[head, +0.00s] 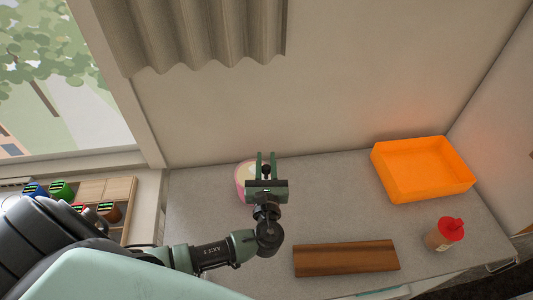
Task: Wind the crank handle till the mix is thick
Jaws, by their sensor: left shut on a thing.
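A pink bowl (240,181) with pale contents stands on the grey counter, partly hidden behind my left gripper. My left gripper (266,163) is over the bowl's right side, its two green fingers pointing away from me. It is shut on a small dark knob (266,170) between the fingers, which looks like the end of the crank handle. The rest of the crank is hidden by the gripper. How thick the mix is cannot be told from here. My right gripper is not in view.
A wooden board (346,258) lies at the front of the counter (330,205). An orange bin (424,170) stands at the back right, with a red-capped bottle (445,234) in front. A wooden rack with coloured jars (108,211) is at the left.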

